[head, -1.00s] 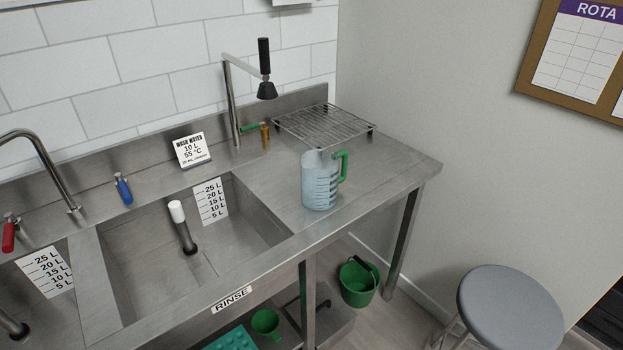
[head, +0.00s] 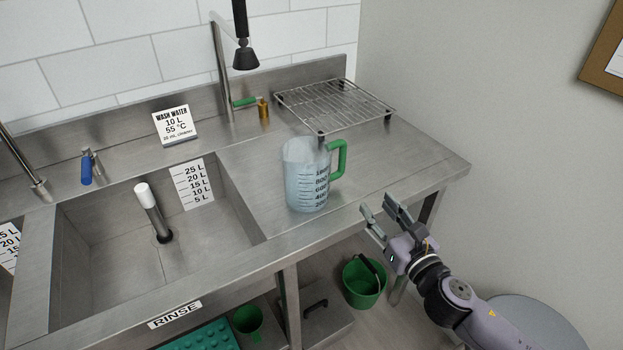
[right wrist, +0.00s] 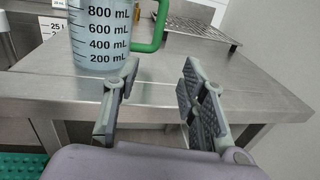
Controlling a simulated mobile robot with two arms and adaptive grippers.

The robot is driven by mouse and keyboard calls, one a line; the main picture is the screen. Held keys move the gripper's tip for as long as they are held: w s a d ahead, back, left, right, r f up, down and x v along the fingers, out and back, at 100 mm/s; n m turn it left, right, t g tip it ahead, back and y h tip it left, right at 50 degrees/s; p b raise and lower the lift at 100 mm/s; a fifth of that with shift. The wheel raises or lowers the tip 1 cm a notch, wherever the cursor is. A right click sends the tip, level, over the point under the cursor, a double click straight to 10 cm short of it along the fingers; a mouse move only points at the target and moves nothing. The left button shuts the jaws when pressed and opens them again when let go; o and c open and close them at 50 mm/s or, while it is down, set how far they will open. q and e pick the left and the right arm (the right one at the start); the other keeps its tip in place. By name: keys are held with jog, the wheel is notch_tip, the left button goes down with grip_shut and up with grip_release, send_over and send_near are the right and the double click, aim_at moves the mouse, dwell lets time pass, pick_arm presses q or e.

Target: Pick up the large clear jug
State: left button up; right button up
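The large clear jug (head: 306,178) stands upright on the steel counter, right of the rinse basin. It has dark volume marks and a green handle (head: 338,160) on its right side. In the right wrist view the jug (right wrist: 98,38) is at the upper left, beyond the fingers, with its top cut off. My right gripper (head: 384,212) is open and empty, in front of the counter's front edge and to the right of the jug, apart from it. In the right wrist view its two fingers (right wrist: 158,88) are spread with nothing between them. My left gripper is not in view.
A wire rack (head: 333,104) stands behind the jug. The rinse basin (head: 110,240) holds a white-topped standpipe (head: 151,208). A tap (head: 245,58) hangs above the back. A green bucket (head: 363,283) is below the counter, and a grey stool (head: 530,325) is at lower right. Counter right of the jug is clear.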

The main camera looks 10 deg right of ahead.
aim_at(344, 162)
jog(key=w+a+p, duration=0.1)
jog(key=w, duration=0.7)
jog(key=w+a+p, duration=0.1)
jog(key=w, duration=0.3)
jog(key=shift+w+a+r+p, duration=0.2)
jog(key=shift+a+r+p, duration=0.1)
jog(key=shift+r, duration=0.1)
jog(key=w, duration=0.2)
jog(key=w+a+p, duration=0.1)
jog(key=w, duration=0.1)
jog(key=shift+w, duration=0.4)
jog(key=shift+s, duration=0.1)
jog(key=shift+c, duration=0.5)
grip_shut()
jog(key=shift+r+n, duration=0.15)
jog(key=shift+n, duration=0.15)
